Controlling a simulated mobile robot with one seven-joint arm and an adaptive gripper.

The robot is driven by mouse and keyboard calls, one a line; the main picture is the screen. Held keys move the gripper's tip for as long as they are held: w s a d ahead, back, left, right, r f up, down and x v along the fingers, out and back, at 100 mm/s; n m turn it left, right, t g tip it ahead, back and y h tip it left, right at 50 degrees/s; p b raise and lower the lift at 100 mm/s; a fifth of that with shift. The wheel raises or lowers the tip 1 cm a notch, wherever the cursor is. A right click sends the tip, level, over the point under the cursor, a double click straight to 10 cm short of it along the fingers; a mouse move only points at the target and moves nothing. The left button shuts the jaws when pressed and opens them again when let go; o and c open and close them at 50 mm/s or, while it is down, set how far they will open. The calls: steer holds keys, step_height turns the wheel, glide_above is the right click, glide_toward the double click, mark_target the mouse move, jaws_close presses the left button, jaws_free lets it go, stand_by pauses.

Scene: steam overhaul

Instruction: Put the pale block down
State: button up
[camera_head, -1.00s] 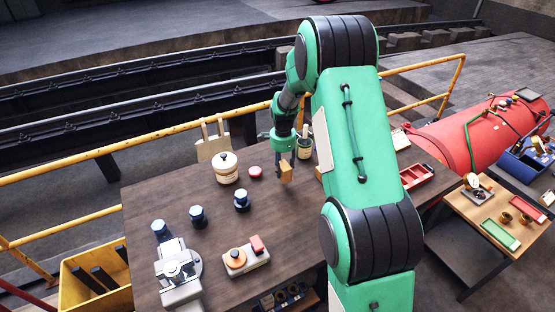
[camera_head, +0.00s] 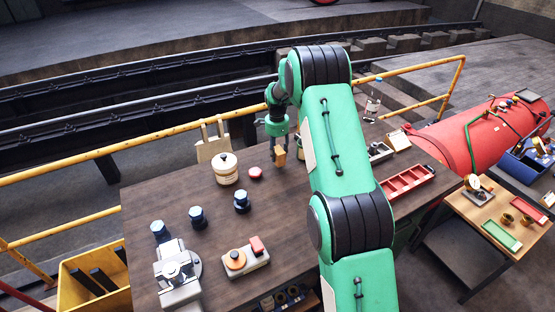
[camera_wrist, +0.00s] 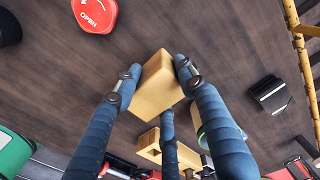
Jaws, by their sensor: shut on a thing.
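The pale block (camera_wrist: 156,82) is a wooden, tan block held between the fingers of my gripper (camera_wrist: 155,80) in the wrist view. It stands out against the dark tabletop, and I cannot tell whether its underside touches the wood. In the head view the block (camera_head: 281,158) shows small below my gripper (camera_head: 279,148), over the far part of the dark wooden table (camera_head: 180,222). My gripper points down and is shut on the block.
A red knob marked OPEN (camera_wrist: 96,14) is near the block; it also shows in the head view (camera_head: 255,173). A cream canister (camera_head: 226,170) stands left of it. Blue-capped items (camera_head: 198,216) stand nearer. A red tray (camera_head: 406,182) lies right. A yellow rail (camera_head: 100,155) runs behind.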

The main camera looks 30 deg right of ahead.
mark_target(277, 149)
stand_by(0.3)
steer(key=shift+f+b, duration=0.3)
steer(key=shift+f, duration=1.35)
steer(key=shift+f, duration=0.2)
steer(key=o, duration=1.3)
steer(key=shift+c, duration=0.2)
steer(key=shift+r, duration=0.15)
step_height(277, 149, up, 12)
steer(key=shift+p, duration=0.75)
steer(key=shift+a+r, duration=0.1)
steer(key=shift+r, duration=0.05)
